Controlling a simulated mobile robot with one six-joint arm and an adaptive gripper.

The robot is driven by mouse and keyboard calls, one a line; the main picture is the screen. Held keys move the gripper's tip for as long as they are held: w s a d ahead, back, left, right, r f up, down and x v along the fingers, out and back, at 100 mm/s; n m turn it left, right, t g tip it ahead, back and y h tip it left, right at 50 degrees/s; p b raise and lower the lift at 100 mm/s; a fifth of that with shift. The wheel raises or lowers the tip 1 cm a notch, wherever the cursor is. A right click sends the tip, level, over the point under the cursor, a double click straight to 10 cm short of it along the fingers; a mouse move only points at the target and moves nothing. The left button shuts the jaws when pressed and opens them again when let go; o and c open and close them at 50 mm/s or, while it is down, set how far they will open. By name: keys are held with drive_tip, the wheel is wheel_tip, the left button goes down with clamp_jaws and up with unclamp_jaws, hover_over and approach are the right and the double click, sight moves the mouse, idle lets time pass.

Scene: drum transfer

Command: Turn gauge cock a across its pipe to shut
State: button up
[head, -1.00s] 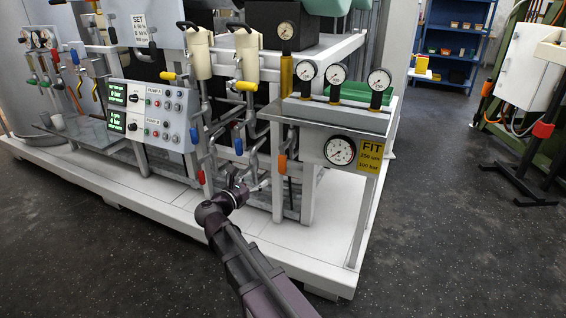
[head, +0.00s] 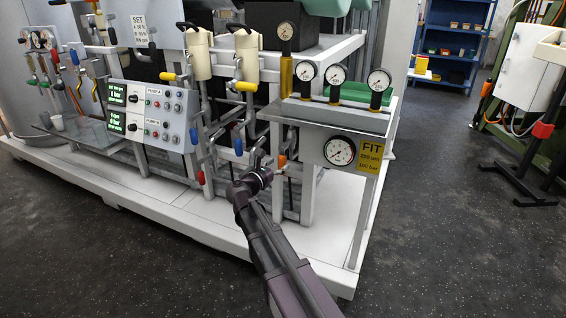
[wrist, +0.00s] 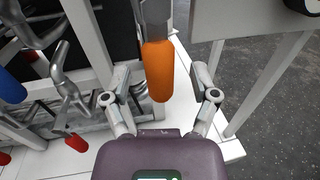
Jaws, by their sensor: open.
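An orange cock handle (wrist: 158,68) hangs from a grey metal fitting (wrist: 153,15) in the wrist view and lies in line with it. The handle also shows in the head view (head: 282,160), below the gauge shelf. I see no letter marking it as cock a. My gripper (wrist: 160,80) is open, one finger on each side of the handle, with gaps on both sides. The handle's lower end points toward my palm. In the head view my gripper (head: 268,165) is at the orange handle, with its fingers mostly hidden.
Blue handles (head: 238,146) and red handles (head: 201,177) hang on pipes to the left. A white frame post (wrist: 88,40) stands left of my gripper. A gauge panel (head: 320,148) with a FIT sign (head: 371,157) is to the right. Dark floor in front is clear.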

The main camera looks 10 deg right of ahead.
drive_tip(key=shift+x, duration=1.15)
clamp_jaws()
drive_tip(key=shift+d, duration=0.15)
